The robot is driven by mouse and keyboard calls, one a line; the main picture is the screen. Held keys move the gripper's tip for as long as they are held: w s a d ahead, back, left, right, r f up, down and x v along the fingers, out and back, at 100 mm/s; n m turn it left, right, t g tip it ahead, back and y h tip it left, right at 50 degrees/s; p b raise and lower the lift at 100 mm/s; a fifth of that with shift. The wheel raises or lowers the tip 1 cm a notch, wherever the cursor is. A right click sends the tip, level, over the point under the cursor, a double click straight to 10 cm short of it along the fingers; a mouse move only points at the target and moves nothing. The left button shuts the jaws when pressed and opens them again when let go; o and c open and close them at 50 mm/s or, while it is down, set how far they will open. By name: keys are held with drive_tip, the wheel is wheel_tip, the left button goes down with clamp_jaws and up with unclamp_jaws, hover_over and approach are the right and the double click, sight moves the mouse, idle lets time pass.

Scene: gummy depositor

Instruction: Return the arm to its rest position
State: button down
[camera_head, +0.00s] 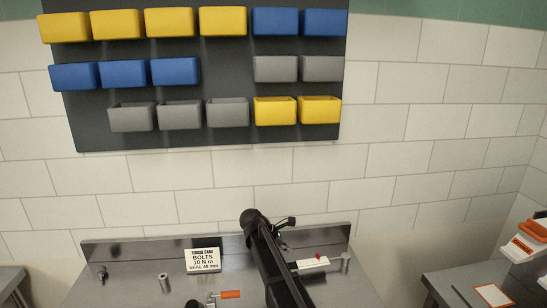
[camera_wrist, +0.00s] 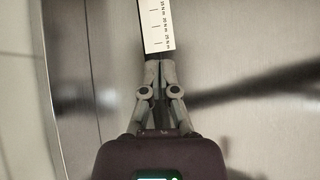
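My gripper (camera_head: 285,222) shows small and dark at the end of my black arm, over the back of the steel bench (camera_head: 335,290). In the wrist view my gripper (camera_wrist: 158,66) has its grey fingers drawn close together and looks shut. A white scale strip with torque marks (camera_wrist: 158,25) shows just beyond the fingertips. I see nothing clearly held, though a narrow dark line shows between the fingers. The arm hides part of the bench.
A torque card (camera_head: 202,260) leans at the bench's back ledge. An orange-handled tool (camera_head: 230,294) and a grey metal cylinder (camera_head: 163,283) are near the front. A white strip with a red mark (camera_head: 313,262) is right of my arm. Wall bins (camera_head: 227,112) hang above; the wall between is clear.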

drive_tip(key=s+d+f+m+y, duration=0.1)
drive_tip(key=s+d+m+y, duration=0.1)
drive_tip(key=s+m, duration=0.4)
drive_tip(key=s+d+f+m+g+y, duration=0.1)
drive_tip(key=s+d+f+m+y, duration=0.1)
drive_tip(key=s+d+m, duration=0.3)
drive_tip(key=s+d+f+m+y, duration=0.1)
drive_tip(key=s+d+m+y, duration=0.2)
drive_tip(key=s, duration=0.9)
drive_tip(key=shift+s+d+f+m+y, duration=0.2)
drive_tip(key=shift+d+m, duration=0.2)
drive_tip(key=shift+m, duration=0.55)
drive_tip(key=shift+s+d+f+m+y, duration=0.1)
drive_tip(key=shift+d+f+m+y, duration=0.2)
drive_tip(key=shift+m, duration=0.65)
drive_tip(key=shift+s+r+m, duration=0.15)
drive_tip(key=shift+s+m, duration=0.2)
drive_tip(key=shift+m, duration=0.15)
